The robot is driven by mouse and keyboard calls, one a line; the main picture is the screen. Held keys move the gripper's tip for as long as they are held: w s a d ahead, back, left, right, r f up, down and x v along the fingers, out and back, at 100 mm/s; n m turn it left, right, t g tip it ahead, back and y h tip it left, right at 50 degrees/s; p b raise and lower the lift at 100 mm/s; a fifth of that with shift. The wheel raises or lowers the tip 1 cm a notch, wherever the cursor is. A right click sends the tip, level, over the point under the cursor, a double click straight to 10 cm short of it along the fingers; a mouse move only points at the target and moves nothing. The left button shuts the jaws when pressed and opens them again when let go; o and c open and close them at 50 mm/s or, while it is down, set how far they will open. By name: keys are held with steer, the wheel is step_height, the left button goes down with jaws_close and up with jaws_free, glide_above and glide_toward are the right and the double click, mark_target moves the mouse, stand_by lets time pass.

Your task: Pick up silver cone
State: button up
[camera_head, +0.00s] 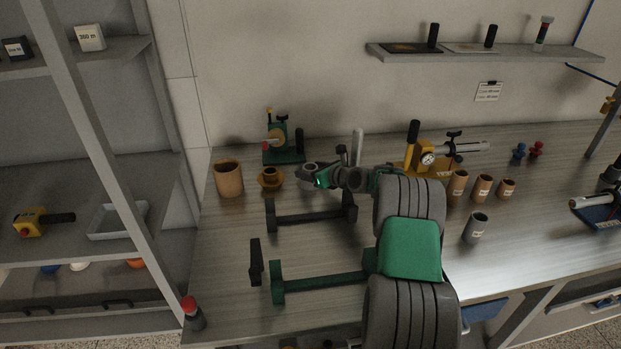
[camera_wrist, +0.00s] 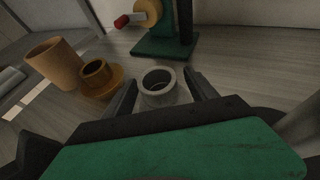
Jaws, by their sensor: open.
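The silver cone (camera_wrist: 158,88) shows in the wrist view as a short grey piece with a round open top, standing on the table. My gripper (camera_wrist: 161,82) is open, with one dark finger on each side of the cone. A gap seems to show between each finger and the cone, but I cannot tell for sure that neither touches. In the head view the cone (camera_head: 310,169) is a small grey shape at the tip of my gripper (camera_head: 318,176), and the fingers partly hide it.
A flanged brown piece (camera_head: 270,179) and a brown cylinder (camera_head: 229,179) stand left of the cone. A green-based device (camera_head: 284,150) stands behind it. A yellow gauge device (camera_head: 428,158), several brown cylinders and a grey cylinder (camera_head: 475,228) stand to the right.

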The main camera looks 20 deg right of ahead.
mark_target(305, 170)
steer(key=x, duration=0.3)
steer(key=shift+w+a+f, duration=0.1)
steer(key=shift+w+a, duration=0.05)
steer(key=shift+f, duration=0.15)
jaws_close()
stand_by(0.3)
